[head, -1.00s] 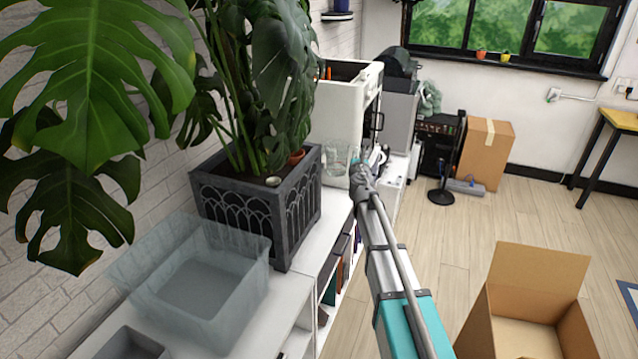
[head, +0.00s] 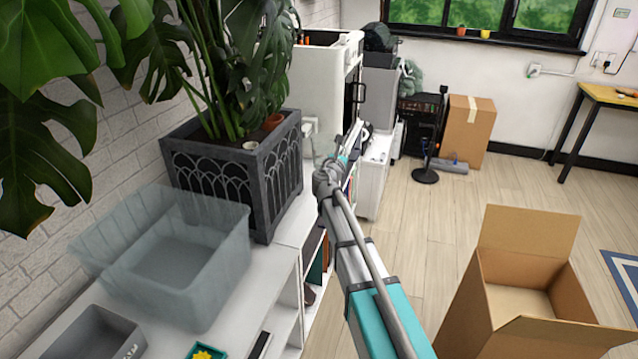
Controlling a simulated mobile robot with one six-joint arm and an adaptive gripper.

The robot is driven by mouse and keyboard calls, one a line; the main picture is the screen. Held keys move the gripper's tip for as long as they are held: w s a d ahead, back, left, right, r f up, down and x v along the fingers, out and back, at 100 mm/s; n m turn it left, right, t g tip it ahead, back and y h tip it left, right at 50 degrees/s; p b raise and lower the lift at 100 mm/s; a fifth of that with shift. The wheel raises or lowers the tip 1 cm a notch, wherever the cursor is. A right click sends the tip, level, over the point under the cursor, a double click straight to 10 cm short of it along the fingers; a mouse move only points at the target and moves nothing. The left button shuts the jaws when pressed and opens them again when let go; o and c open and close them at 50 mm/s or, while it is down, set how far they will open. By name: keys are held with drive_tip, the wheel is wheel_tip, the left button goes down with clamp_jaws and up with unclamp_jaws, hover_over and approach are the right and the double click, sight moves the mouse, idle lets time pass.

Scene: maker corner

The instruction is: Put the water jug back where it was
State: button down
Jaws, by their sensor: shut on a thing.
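The water jug (head: 324,148) looks like a clear, see-through vessel, small in the head view and partly hidden by my wrist. It is just right of the dark planter, in front of the white boxy machine. My gripper (head: 338,152) is at the far end of my arm, shut on the jug. The fingers are small and partly covered by the wrist, so the exact grip point is unclear. I cannot tell whether the jug touches the white shelf top (head: 279,262) or hangs above it.
A dark planter (head: 225,190) with a large leafy plant stands left of the jug. A clear bin (head: 165,262), a grey tray (head: 98,343) and a small teal box (head: 207,352) are nearer. The white machine (head: 318,85) stands behind. An open cardboard box (head: 520,285) is on the floor at right.

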drive_tip(key=shift+s+f, duration=0.1)
drive_tip(key=shift+f, duration=0.1)
idle(0.3)
drive_tip(key=w+f+b, duration=0.9)
drive_tip(key=w, duration=0.4)
drive_tip(key=shift+a, duration=0.4)
drive_tip(key=shift+w+f, duration=0.1)
drive_tip(key=shift+w, duration=0.05)
drive_tip(key=shift+w+f+b, duration=0.15)
drive_tip(key=shift+f+b, duration=0.8)
drive_tip(key=shift+b, duration=0.1)
drive_tip(key=shift+w+f+b, duration=0.15)
drive_tip(key=shift+f+b, duration=0.8)
drive_tip(key=shift+b, duration=0.05)
drive_tip(key=shift+f, duration=0.1)
